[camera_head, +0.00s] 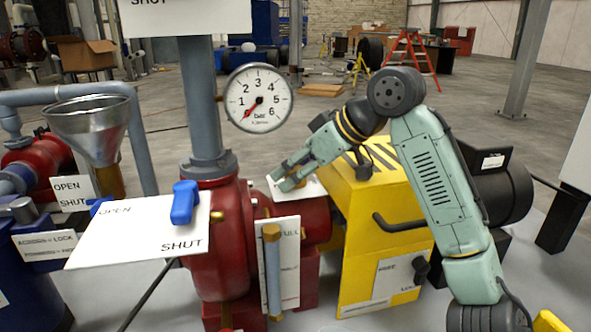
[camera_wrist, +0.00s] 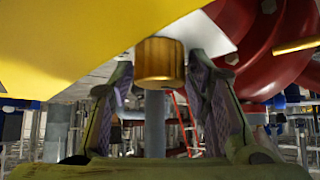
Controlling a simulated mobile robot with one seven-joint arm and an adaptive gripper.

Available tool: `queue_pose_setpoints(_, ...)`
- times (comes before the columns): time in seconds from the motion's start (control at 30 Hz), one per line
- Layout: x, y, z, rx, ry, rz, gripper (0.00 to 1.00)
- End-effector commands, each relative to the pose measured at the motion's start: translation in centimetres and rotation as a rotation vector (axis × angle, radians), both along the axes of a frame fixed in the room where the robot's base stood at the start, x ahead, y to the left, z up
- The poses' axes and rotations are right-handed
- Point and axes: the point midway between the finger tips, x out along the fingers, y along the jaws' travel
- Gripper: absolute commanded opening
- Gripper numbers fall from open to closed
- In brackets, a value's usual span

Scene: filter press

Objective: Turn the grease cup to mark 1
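The grease cup, a short brass cylinder (camera_wrist: 159,62), shows in the wrist view at the upper middle, against a white plate (camera_wrist: 215,38). My gripper (camera_wrist: 160,82) has one finger on each side of the cup, with a narrow gap visible on both sides. It is open and does not appear to touch the cup. In the head view my gripper (camera_head: 283,181) is over a small white plate (camera_head: 306,189) between the red pump body and the yellow housing. The cup is hard to make out there, mostly hidden by the fingers. I cannot read its marks.
A yellow housing (camera_head: 385,235) stands right of the red pump body (camera_head: 225,262). A blue lever (camera_head: 184,202) sits on an OPEN/SHUT plate (camera_head: 135,232). A pressure gauge (camera_head: 259,98) hangs beside the grey pipe (camera_head: 203,110), near my forearm. A funnel (camera_head: 93,125) stands left.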

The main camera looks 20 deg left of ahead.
Motion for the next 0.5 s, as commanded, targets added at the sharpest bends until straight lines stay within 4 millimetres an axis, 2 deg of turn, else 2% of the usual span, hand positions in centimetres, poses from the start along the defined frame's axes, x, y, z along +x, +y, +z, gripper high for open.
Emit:
queue_pose_setpoints(0.07,0.01,-0.01,0.01,0.0,0.0,0.0,0.36)
queue_pose_setpoints(0.5,0.01,-0.02,0.01,0.0,0.0,0.0,0.07)
